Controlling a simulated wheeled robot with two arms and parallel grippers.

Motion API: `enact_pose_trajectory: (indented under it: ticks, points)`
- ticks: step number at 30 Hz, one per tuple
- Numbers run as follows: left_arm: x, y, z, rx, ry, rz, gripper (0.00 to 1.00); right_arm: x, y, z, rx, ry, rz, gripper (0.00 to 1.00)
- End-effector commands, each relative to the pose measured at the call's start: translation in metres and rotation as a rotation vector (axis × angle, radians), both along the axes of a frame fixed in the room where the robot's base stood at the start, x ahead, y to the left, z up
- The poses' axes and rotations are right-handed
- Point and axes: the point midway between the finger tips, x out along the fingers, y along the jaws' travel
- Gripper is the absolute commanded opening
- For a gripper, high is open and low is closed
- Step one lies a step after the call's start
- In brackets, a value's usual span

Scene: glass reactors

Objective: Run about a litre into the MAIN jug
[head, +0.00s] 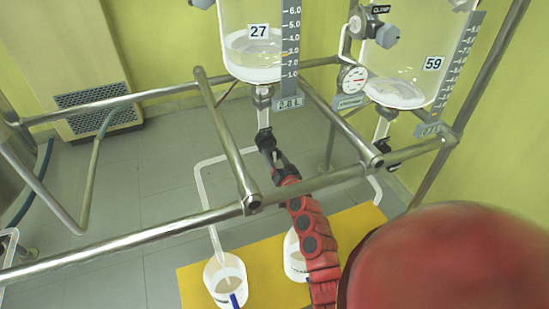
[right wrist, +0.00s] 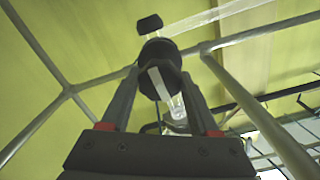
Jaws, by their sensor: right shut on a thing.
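Reactor 27 (head: 252,50) is a clear vessel with some liquid low in it. Below it hangs an outlet with a black valve (head: 265,139), which also shows in the right wrist view (right wrist: 159,52). My right gripper (head: 274,154) is shut on this valve; its fingers close around it in the right wrist view (right wrist: 160,85). A clear tube (head: 203,190) leads from the outlet left and down to a white jug (head: 225,285) with a blue mark. A second white jug (head: 293,262) is partly hidden by my right arm. I cannot read which jug is MAIN. My left gripper is out of view.
Reactor 59 (head: 410,75) hangs at right, with its own outlet and liquid. A gauge (head: 352,78) sits between the reactors. Steel rails (head: 130,243) cross in front of the reactors. The jugs stand on a yellow mat (head: 262,262).

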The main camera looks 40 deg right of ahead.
Motion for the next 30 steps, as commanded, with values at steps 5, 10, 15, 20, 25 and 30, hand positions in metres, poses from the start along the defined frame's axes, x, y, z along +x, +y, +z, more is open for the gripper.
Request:
enact_pose_trajectory:
  ticks: [5,10,15,20,25,30]
  points:
    - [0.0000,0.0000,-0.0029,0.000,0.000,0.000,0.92,-0.0008,-0.0014,-0.0011,0.163,-0.040,-0.004,0.06]
    - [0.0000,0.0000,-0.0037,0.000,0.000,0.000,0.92,-0.0004,-0.0006,-0.0013,0.322,-0.076,-0.001,0.06]
    - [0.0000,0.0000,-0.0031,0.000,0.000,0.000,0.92,-0.0008,-0.0011,-0.0006,0.479,-0.116,-0.004,0.06]
    - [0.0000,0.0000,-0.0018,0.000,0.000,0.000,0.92,-0.0009,-0.0010,-0.0006,0.627,-0.149,-0.003,0.06]
    - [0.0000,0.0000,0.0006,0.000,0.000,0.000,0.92,-0.0008,-0.0006,-0.0002,0.783,-0.187,-0.002,0.06]
    - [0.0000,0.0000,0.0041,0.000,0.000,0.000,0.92,-0.0010,-0.0012,0.0006,0.941,-0.227,-0.004,0.06]
